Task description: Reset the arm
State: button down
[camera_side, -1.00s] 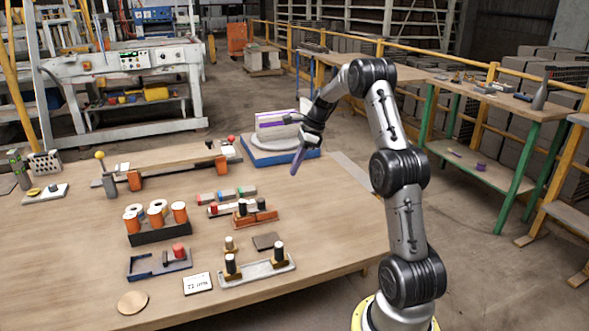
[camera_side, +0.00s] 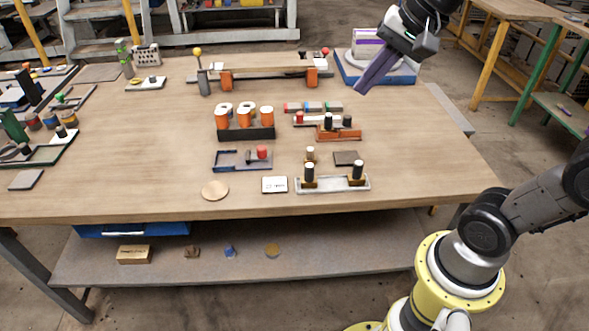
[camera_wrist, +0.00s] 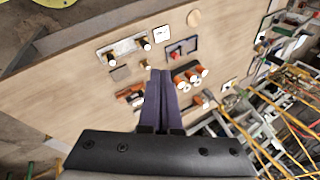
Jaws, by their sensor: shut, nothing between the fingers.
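My gripper (camera_side: 361,91) is in the air above the back right of the wooden table (camera_side: 120,190), its purple fingers slanting down to the left. In the wrist view my gripper (camera_wrist: 161,73) shows its two long fingers side by side, closed, with nothing between them. The fingertips look apart from everything on the table. Part of the blue-based stand (camera_side: 347,73) with a white and purple block (camera_side: 366,43) is hidden behind my gripper.
A black tray with orange-and-white cylinders (camera_side: 245,132) stands mid-table. An orange holder with black pegs (camera_side: 339,134) and a pale tray with pegs (camera_side: 332,184) are right of it. A long board on orange blocks (camera_side: 268,72) lies behind.

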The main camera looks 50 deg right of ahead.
jog(key=s+a+f+n+h, duration=0.1)
jog(key=s+f+n, duration=0.7)
jog(key=s+n, duration=0.3)
jog(key=shift+n, duration=0.9)
